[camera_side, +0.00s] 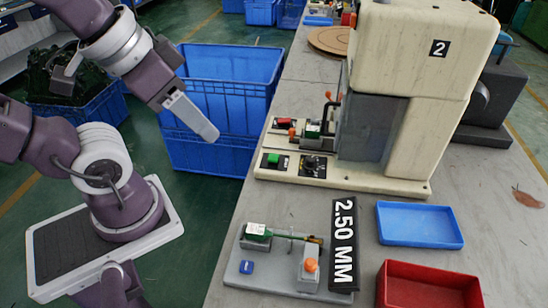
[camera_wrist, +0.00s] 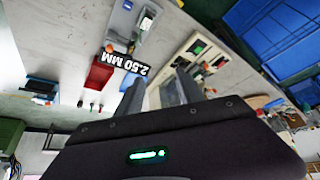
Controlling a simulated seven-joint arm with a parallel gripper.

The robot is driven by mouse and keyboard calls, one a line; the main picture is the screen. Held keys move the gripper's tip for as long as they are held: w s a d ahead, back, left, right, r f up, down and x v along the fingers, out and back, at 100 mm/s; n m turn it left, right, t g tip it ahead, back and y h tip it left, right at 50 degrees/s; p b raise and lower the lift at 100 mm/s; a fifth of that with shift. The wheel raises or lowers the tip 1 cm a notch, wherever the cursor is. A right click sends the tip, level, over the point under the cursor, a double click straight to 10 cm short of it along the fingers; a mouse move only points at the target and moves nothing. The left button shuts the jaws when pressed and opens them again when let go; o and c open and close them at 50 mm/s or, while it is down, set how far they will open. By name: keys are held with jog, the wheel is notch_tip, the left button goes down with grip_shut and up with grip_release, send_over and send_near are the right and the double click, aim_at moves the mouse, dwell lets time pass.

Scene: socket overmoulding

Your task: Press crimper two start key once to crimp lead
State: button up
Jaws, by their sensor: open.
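Crimper two (camera_side: 405,110) is a tall cream machine labelled "2" on the bench. My gripper (camera_side: 209,131) hangs left of the crimper, above the blue crates and apart from the key. In the wrist view its two fingers (camera_wrist: 160,92) are apart and empty.
A grey fixture (camera_side: 240,272) with a green-ended wire and orange knob stands in front, beside a "2.50 MM" sign (camera_side: 344,247). A blue tray (camera_side: 420,226) and a red tray (camera_side: 428,290) lie right. Blue crates (camera_side: 225,90) stand beside the bench.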

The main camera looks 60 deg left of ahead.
jog(key=shift+c, duration=0.3)
grip_shut()
dwell(1.5)
